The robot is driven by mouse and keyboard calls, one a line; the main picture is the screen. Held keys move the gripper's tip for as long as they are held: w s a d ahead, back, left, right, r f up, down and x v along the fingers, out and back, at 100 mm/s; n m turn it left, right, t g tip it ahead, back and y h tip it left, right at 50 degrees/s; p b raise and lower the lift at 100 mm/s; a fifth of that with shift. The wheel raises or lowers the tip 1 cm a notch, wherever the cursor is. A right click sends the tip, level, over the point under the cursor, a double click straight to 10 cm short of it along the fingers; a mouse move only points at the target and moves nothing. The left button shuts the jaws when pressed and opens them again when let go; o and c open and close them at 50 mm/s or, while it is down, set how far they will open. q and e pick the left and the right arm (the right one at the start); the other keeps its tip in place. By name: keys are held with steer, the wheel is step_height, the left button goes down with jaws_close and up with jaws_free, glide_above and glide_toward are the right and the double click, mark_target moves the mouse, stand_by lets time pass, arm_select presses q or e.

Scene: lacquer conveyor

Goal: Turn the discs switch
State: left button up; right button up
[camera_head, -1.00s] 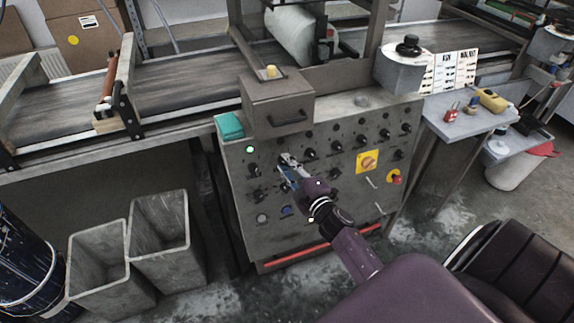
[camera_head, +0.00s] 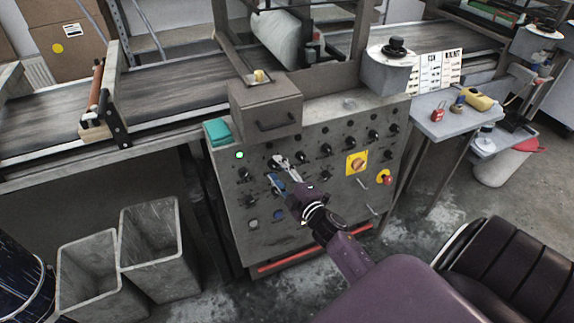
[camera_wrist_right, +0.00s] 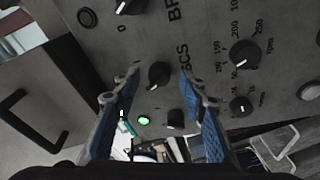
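The grey control panel (camera_head: 318,190) carries rows of black rotary knobs. In the right wrist view a black knob (camera_wrist_right: 158,75) has a partly visible label ending in "SCS" beside it. My right gripper (camera_head: 279,171) is at the left half of the panel face. In the right wrist view its fingers (camera_wrist_right: 154,88) are open, one on each side of that knob in the picture. I cannot tell whether they touch it. In the head view the gripper covers part of the panel there. My left gripper is not in view.
A lit green lamp (camera_head: 240,154) is at the panel's upper left. A dark box with a handle (camera_head: 266,106) juts out above the knobs. A red button (camera_head: 386,179) and a yellow-backed switch (camera_head: 356,163) are on the right. Two grey bins (camera_head: 158,252) stand at lower left.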

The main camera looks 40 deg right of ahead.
steer(key=s+a, duration=0.1)
steer(key=s, duration=1)
steer(key=shift+s+r, duration=0.15)
steer(key=shift+r, duration=0.2)
steer(key=s+a+f+m+g, duration=0.2)
steer(key=s+f+g, duration=0.15)
steer(key=f, duration=0.65)
steer(key=s+a+f+m+g, duration=0.25)
steer(key=s+f, duration=0.25)
steer(key=f, duration=0.6)
steer(key=s+a+f+m+g, duration=0.2)
steer(key=s+a+f, duration=0.15)
steer(key=f, duration=0.65)
steer(key=s+a+f+m+g, duration=0.1)
steer(key=s+a+f+g, duration=0.1)
steer(key=s+f, duration=0.3)
steer(key=s+a+f+m+g+y, duration=0.1)
steer(key=s+f+g, duration=0.2)
steer(key=s, duration=1.1)
steer(key=s+a+f+m+g, duration=0.1)
steer(key=s+a+f+g, duration=0.1)
steer(key=s+f, duration=0.6)
steer(key=shift+s+a+f+m+g, duration=0.25)
steer(key=shift+s+a+m+g, duration=0.1)
steer(key=shift+s+g, duration=0.35)
